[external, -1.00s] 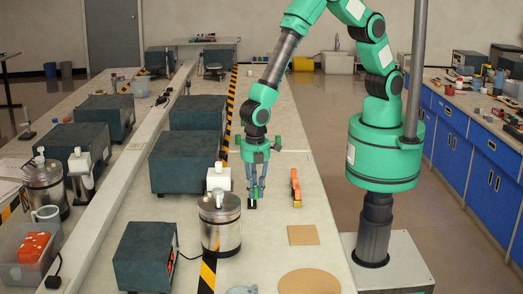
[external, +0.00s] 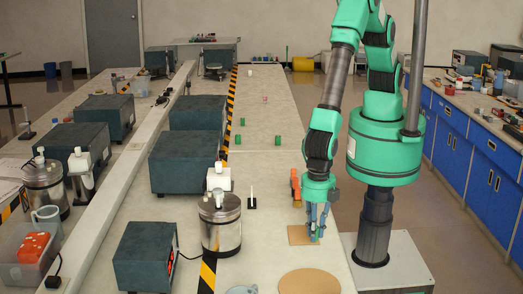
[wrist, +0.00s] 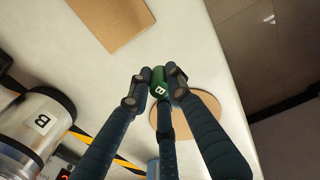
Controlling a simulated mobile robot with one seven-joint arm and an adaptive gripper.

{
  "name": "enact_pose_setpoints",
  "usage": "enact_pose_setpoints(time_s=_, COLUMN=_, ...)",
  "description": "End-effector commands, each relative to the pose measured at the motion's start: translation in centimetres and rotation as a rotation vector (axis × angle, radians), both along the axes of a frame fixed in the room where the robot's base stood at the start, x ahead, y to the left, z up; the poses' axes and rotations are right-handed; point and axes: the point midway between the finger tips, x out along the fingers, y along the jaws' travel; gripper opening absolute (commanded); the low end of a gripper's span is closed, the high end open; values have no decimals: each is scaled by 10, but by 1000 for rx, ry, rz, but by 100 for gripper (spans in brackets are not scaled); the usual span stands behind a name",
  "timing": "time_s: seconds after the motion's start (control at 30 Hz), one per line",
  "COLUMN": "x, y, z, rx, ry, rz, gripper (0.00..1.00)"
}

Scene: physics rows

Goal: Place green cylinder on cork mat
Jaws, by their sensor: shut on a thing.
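My gripper (external: 315,233) is shut on a green cylinder (wrist: 158,84) with a white letter mark on its end. The cylinder shows between the three fingers in the wrist view, partly covered by them. In the external view the gripper hangs by the right edge of a square tan mat (external: 297,237). A round tan mat (external: 310,283) lies nearer the camera. In the wrist view the square mat (wrist: 112,22) lies at upper left and the round mat (wrist: 206,104) behind the fingers. I cannot tell the cylinder's height above the bench or which mat is cork.
An orange object (external: 296,186) stands just behind the square mat. A metal canister (external: 221,226) and dark boxes line the left side. Other green cylinders (external: 278,140) stand farther back. A small black-based white stick (external: 252,196) stands mid-bench, with clear bench around it.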

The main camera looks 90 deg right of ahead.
Motion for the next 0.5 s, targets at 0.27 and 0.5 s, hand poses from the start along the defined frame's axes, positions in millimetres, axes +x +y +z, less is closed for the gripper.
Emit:
enact_pose_setpoints(time_s=0.27, x=-28, y=23, z=-2, rx=0, ry=0, rz=59, gripper=0)
enact_pose_setpoints(time_s=0.5, x=-30, y=25, z=-2, rx=-1, ry=0, rz=62, gripper=0)
